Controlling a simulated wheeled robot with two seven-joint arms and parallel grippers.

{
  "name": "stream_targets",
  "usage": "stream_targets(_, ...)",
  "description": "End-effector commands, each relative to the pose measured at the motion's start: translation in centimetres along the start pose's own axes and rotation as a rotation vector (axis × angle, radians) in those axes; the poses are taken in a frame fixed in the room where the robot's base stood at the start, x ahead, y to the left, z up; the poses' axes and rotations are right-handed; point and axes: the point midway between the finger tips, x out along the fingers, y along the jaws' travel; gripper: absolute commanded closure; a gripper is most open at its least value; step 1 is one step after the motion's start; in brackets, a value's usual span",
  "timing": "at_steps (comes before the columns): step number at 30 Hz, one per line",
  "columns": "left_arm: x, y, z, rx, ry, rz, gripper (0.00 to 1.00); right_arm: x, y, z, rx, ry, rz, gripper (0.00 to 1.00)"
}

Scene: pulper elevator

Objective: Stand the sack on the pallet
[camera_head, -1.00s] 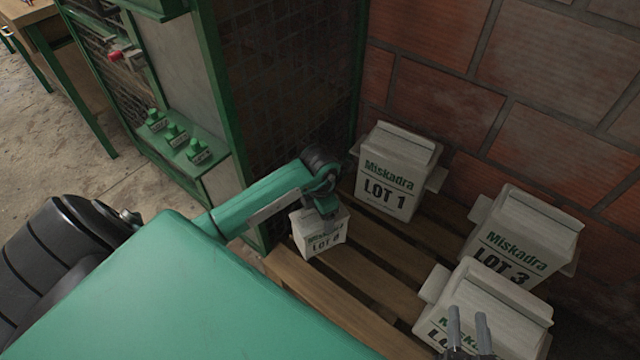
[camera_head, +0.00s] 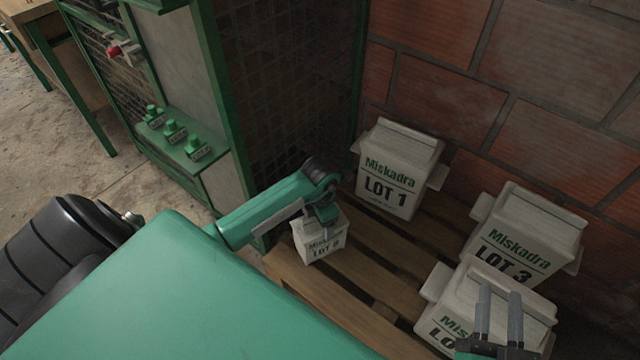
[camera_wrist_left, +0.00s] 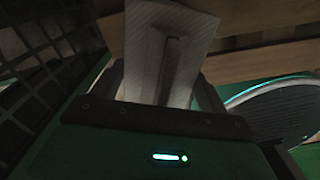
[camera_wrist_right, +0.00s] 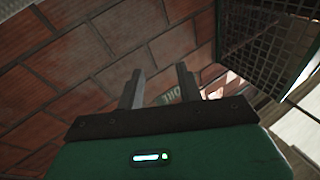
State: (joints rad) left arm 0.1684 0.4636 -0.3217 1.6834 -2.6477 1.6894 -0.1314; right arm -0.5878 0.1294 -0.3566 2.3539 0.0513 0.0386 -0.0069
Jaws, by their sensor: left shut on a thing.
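My left gripper (camera_head: 324,212) is shut on the top of a small pale sack (camera_head: 323,246) marked "Miskadra LOT", its number unclear. The sack is upright at the left end of the wooden pallet (camera_head: 325,296); I cannot tell whether its base touches the slats. In the left wrist view the sack (camera_wrist_left: 195,30) shows between the fingers of the gripper (camera_wrist_left: 160,88). My right gripper (camera_head: 499,290) is open and empty, in front of a sack at the pallet's near right. The right wrist view shows its fingers (camera_wrist_right: 160,70) apart, facing the brick wall.
The LOT 1 sack (camera_head: 394,175) stands at the back of the pallet. The LOT 3 sack (camera_head: 522,240) and another partly hidden sack (camera_head: 470,293) stand to the right. A green mesh-sided machine (camera_head: 225,110) rises at left. The brick wall (camera_head: 560,90) closes the back.

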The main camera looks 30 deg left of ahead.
Motion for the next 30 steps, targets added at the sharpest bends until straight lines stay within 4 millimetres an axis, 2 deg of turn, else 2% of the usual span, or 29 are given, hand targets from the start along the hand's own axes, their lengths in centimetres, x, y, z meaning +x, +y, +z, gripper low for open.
stream_targets(1,0.0,0.1,0.1,0.000,-0.002,0.001,0.94,0.1,0.0,-0.1,-0.001,0.008,0.000,0.64)
stream_targets(2,0.1,0.0,0.0,0.000,0.000,0.000,0.17,0.1,0.1,-0.2,-0.002,0.010,0.000,0.64)
stream_targets(4,0.1,0.0,0.0,0.000,0.000,0.000,0.04,0.1,0.1,-0.2,-0.002,0.009,0.000,0.64)
stream_targets(14,-0.1,0.0,0.0,0.000,0.000,0.000,0.01,0.1,0.1,-0.2,-0.002,0.006,0.000,0.64)
stream_targets(17,-0.6,0.1,0.0,0.000,-0.002,0.001,0.01,0.0,0.0,0.1,0.001,-0.019,0.000,0.64)
stream_targets(23,-3.5,0.1,0.0,0.001,-0.002,0.004,0.01,-1.6,-1.0,3.6,0.032,-0.213,-0.004,0.64)
stream_targets(30,-7.9,0.1,0.1,0.001,-0.001,0.003,0.01,-4.9,-2.3,8.1,0.070,-0.476,-0.015,0.64)
